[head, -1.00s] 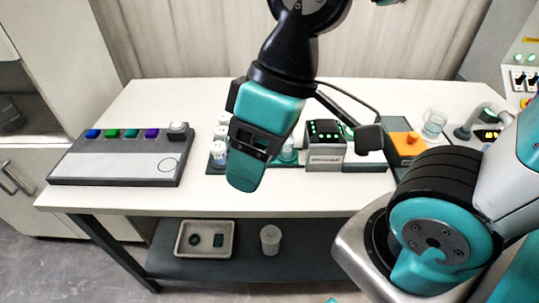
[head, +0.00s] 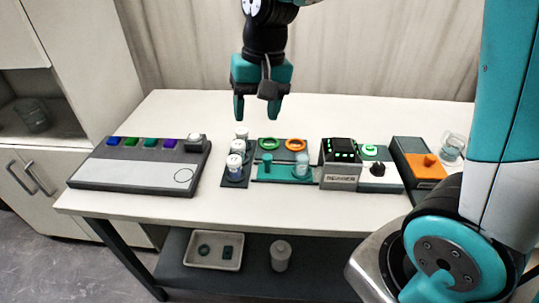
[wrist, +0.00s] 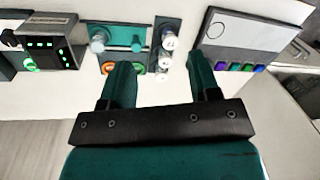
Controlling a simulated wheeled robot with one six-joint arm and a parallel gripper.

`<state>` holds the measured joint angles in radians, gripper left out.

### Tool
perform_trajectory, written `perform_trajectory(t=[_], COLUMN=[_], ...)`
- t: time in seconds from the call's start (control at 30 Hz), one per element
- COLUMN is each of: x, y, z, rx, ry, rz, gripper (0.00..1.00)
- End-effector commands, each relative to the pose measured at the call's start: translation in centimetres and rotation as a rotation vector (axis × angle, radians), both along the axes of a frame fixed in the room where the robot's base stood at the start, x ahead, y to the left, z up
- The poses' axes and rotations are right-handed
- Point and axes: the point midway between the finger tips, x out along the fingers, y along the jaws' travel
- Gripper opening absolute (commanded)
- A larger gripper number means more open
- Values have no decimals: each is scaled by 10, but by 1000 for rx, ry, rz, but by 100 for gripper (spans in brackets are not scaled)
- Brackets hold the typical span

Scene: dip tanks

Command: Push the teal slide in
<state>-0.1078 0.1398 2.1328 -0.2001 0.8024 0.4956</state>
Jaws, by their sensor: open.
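The teal slide (head: 285,175) is a flat teal plate at the front of a dark base behind it, which carries a green ring (head: 268,144) and an orange ring (head: 295,145). A small teal knob (head: 267,161) and a pale translucent jar (head: 302,166) stand on it. In the wrist view the slide (wrist: 120,35) lies at upper left, beyond my left finger. My gripper (head: 257,112) is open and empty, pointing down above the back of the table, behind the slide and slightly left. It also shows in the wrist view (wrist: 160,70).
A rack of white-capped vials (head: 236,172) stands directly left of the slide. A boxy display unit (head: 340,165) stands at its right, then a dial unit and an orange-topped block (head: 425,165). A button panel (head: 140,165) lies at left. The front table strip is clear.

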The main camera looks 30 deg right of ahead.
Motion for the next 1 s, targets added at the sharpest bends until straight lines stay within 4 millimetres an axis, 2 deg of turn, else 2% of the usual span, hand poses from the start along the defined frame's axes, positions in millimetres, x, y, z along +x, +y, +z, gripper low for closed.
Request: perform_trajectory(t=[0.03,0.1,0.2,0.3,0.47,0.57,1.0], x=[27,54,81,94,98,97,97], y=[-17,-38,-62,-75,-79,-79,-78], z=[-10,-22,-37,-45,-58,-73,-171], rx=[-29,-65,-101,-122,-130,-130,-129], ry=[27,51,73,82,87,90,90], rz=[-136,-304,-486,-587,-624,-620,-616], gripper=[56,56,56,56,56,56,56])
